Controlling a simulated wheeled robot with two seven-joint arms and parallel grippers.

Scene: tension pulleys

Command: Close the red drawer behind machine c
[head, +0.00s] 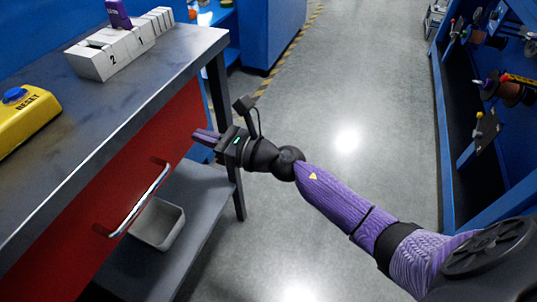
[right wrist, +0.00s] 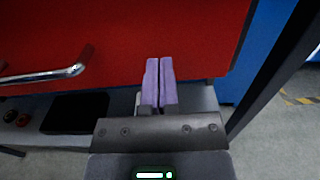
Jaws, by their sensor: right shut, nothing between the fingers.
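The red drawer (head: 95,212) is under the grey workbench, with a silver bar handle (head: 142,199) on its front. In the right wrist view the drawer front (right wrist: 130,35) fills the upper part, and the handle (right wrist: 45,76) is at the left. My right gripper (head: 205,138) is shut and empty near the right end of the drawer front. Its purple fingers (right wrist: 158,82) point at the lower part of the front; I cannot tell whether they touch it. My left gripper is not in view. How far the drawer stands out is hard to tell.
The workbench top (head: 130,88) carries a yellow box with a blue RESET button (head: 15,95) and white numbered blocks (head: 115,45). A grey bin (head: 158,223) sits on the lower shelf (head: 190,225). The bench leg (head: 225,130) is near my gripper.

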